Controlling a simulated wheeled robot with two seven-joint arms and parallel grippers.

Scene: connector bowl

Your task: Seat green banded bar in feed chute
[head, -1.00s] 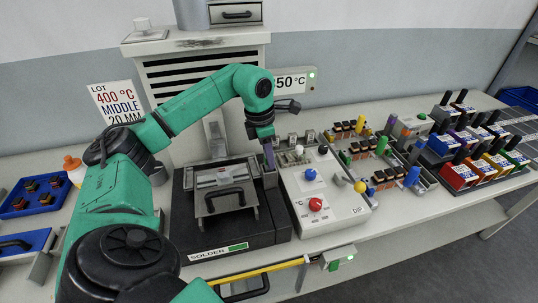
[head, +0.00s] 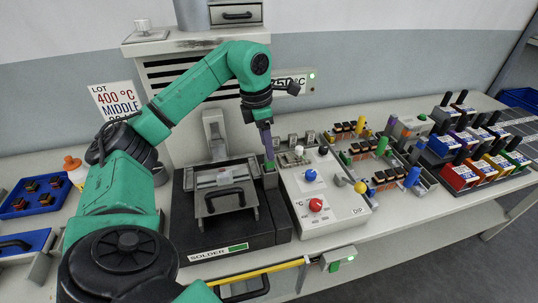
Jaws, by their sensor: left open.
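The green banded bar shows only as a small green end (head: 269,165) at the top of the feed chute (head: 270,179), a grey block on the right side of the solder machine. The rest of the bar is hidden in the chute, and its bands cannot be made out. My left gripper (head: 267,151) points down just above the green end. It is open, its narrow purple-grey fingers close over the bar's top; whether they touch it cannot be told. My right gripper is not in view.
The dark solder machine (head: 185,240) has a lidded pot (head: 227,205) left of the chute. A white control box (head: 325,215) with red and blue knobs stands close on the right. Fixtures and coloured bins (head: 465,178) fill the right bench.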

